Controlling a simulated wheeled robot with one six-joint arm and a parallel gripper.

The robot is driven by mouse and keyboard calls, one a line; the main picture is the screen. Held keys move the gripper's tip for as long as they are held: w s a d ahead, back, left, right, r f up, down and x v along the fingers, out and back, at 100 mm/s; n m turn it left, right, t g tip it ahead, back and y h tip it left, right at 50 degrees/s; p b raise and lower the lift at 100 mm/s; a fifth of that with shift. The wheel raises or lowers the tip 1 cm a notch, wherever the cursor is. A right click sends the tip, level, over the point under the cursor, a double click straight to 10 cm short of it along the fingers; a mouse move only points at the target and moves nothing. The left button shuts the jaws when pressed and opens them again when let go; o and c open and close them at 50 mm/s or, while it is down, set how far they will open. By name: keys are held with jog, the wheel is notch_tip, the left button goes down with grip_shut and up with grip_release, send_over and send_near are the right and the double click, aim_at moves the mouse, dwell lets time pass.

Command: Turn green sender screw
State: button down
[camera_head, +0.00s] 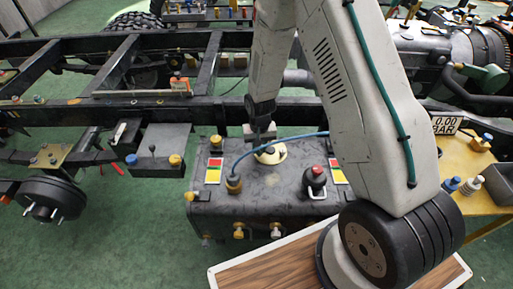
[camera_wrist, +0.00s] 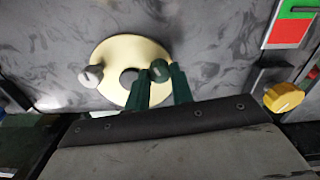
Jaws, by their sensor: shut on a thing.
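The round cream sender plate (camera_head: 270,154) lies on top of the dark tank (camera_head: 285,180) in the head view. It fills the upper middle of the wrist view (camera_wrist: 128,52), with a dark round centre. The green sender screw (camera_wrist: 159,70) sits at the plate's right edge. My gripper (camera_wrist: 162,76) is shut on this screw, with one dark green finger on each side of it. A grey screw (camera_wrist: 91,76) stands on the plate's left edge, apart from the fingers. In the head view my gripper (camera_head: 264,138) reaches down over the plate and hides the green screw.
A red-topped valve (camera_head: 316,176) stands right of the plate. The black chassis rail (camera_head: 150,105) runs behind the tank.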

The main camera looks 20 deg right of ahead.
jog(key=n, duration=0.3)
jog(key=shift+w+a+r+n, duration=0.1)
jog(key=shift+w+r+n, duration=0.05)
jog(key=shift+w+n, duration=0.25)
jog(key=n, duration=0.3)
jog(key=shift+s+n, duration=0.1)
jog(key=shift+n, duration=0.2)
jog(key=n, duration=0.6)
jog(key=shift+d, duration=0.2)
jog(key=c, duration=2.2)
grip_release()
jog(key=shift+a, duration=0.2)
jog(key=c, duration=1.2)
grip_release()
jog(key=shift+s, duration=0.1)
